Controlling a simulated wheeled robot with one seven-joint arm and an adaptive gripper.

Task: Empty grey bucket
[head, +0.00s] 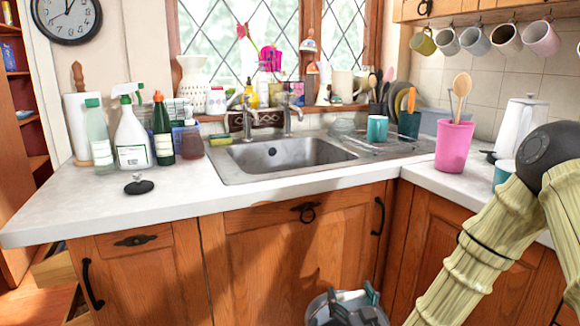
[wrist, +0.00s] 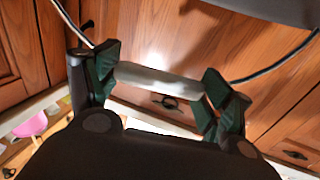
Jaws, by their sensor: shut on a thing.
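The grey bucket (head: 318,306) is at the bottom edge of the head view, in front of the wooden cabinet doors; most of it is cut off or hidden behind my gripper (head: 353,299). In the wrist view my gripper (wrist: 160,84) is shut on the bucket's pale handle grip (wrist: 150,78), which lies between its dark green finger pads. The wire bail runs out on both sides, and part of the grey bucket (wrist: 270,10) shows at the top right. The bucket's contents cannot be seen.
The sink (head: 285,153) is empty, set in the white counter (head: 80,205) above the bucket. A black plug (head: 138,186) lies left of it, near several bottles. A pink utensil pot (head: 454,146) and a white kettle (head: 517,125) stand at the right. The front-left counter is clear.

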